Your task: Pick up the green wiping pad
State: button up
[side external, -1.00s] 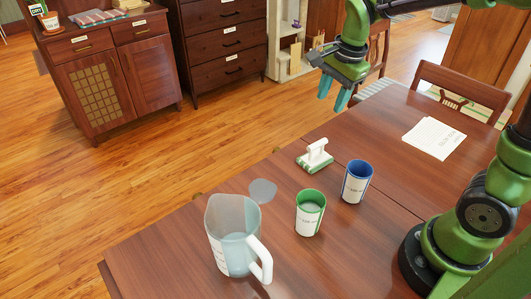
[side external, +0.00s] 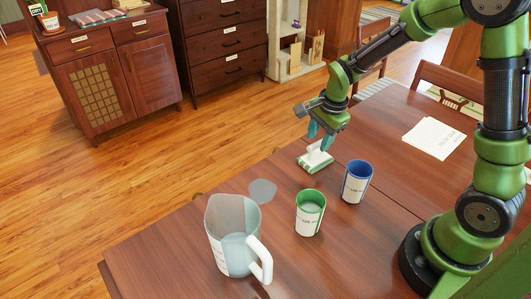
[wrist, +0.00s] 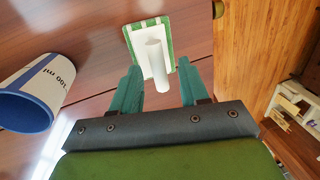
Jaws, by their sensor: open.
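The green wiping pad (side external: 315,164) lies on the wooden table, with a white handle on top and green and white stripes along its base. It also shows in the wrist view (wrist: 138,38), just beyond the fingertips, with its white handle lined up between them. My gripper (side external: 318,144) is open above the pad, its two teal fingers pointing down around the top of the handle. In the wrist view my gripper (wrist: 160,78) has its fingers apart, with the near end of the handle between them. I cannot tell whether a finger touches it.
A blue-rimmed cup (side external: 356,182) stands close to the pad and shows large in the wrist view (wrist: 32,92). A green-rimmed cup (side external: 310,213), a clear jug (side external: 232,240) and a grey disc (side external: 263,191) are nearer. Papers (side external: 434,138) lie at the right. The table's left edge is near the pad.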

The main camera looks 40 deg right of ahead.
aim_at(318, 142)
jog(key=f, duration=0.3)
jog(key=shift+w+d+f, duration=0.1)
jog(key=shift+w+f, duration=0.05)
jog(key=shift+w, duration=0.05)
grip_shut()
